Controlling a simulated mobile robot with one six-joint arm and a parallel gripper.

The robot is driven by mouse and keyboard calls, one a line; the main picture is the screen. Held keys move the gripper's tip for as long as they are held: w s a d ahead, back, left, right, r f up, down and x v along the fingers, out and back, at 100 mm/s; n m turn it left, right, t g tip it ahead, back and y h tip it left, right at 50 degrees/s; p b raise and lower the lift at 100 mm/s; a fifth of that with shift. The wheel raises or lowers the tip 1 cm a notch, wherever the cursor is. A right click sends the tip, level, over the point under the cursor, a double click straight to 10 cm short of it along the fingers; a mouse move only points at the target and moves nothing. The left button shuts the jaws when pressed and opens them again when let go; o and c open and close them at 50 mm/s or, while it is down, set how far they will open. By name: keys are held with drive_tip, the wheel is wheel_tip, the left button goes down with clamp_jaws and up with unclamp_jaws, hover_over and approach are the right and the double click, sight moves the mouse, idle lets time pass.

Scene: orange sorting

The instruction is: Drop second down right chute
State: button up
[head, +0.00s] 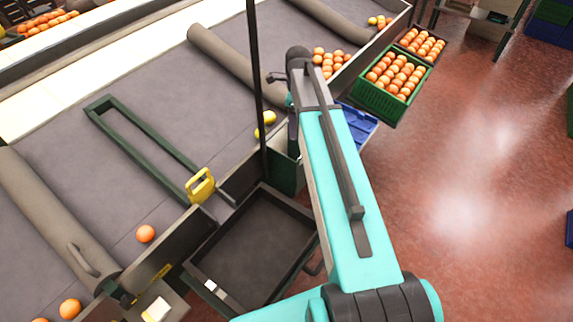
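My turquoise arm reaches up from the bottom right. The dark end with my gripper (292,108) is beside a black post, above the sloping grey table's front edge. Its fingers are mostly hidden, so I cannot tell if they are open or shut. Two yellowish fruits (267,118) show just left of it, partly behind the post; I cannot tell if they touch it. One orange (146,233) lies alone on the grey surface at the lower left. More oranges (70,308) are at the bottom left corner. I cannot make out which opening is the right chute.
A black open bin (255,240) stands before the table edge. A dark green frame (140,128) with a yellow latch (201,186) lies on the grey surface. A green crate (385,108) of oranges and a blue crate (359,122) stand beyond my arm.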

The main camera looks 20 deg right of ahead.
wheel_tip(320, 180, up, 10)
drive_tip(key=b, duration=0.2)
idle(0.5)
drive_tip(key=shift+f, duration=0.15)
idle(0.7)
